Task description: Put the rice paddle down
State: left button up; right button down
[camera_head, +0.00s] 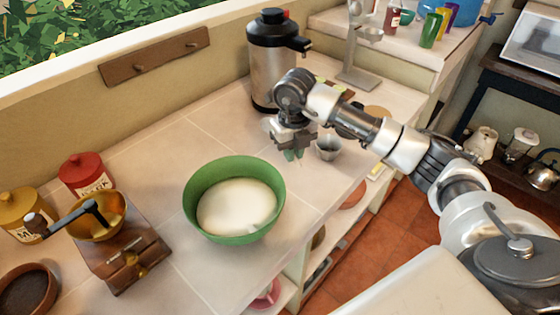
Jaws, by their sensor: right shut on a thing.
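My right gripper (292,152) is over the counter, behind and to the right of the green bowl (236,237). It points down and is shut on the rice paddle, which is mostly hidden by the fingers. Only a small greenish bit shows at the fingertips, and I cannot tell whether it touches the counter. The bowl holds white rice with a pale shape near its right edge. My left gripper is out of view.
A small metal cup (328,149) stands just right of the gripper. A steel dispenser (273,70) stands behind it. A coffee grinder (122,258) and red canister (84,174) are at left. The tiled counter (175,150) behind the bowl is clear.

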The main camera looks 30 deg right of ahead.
aim_at(283, 174)
jog(key=shift+w+a+f, duration=0.75)
jog(key=shift+a+f, duration=0.05)
jog(key=shift+a, duration=0.15)
notch_tip(283, 174, down, 3)
jog(key=shift+s+f+p, duration=0.1)
jog(key=shift+p, duration=0.55)
jog(key=shift+f, duration=0.3)
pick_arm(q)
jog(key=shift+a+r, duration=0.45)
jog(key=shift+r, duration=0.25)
pick_arm(e)
jog(key=shift+f, duration=0.1)
jog(key=shift+f, duration=0.1)
jog(key=c, duration=1.2)
grip_release()
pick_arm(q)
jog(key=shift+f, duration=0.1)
pick_arm(e)
jog(key=shift+o, duration=0.2)
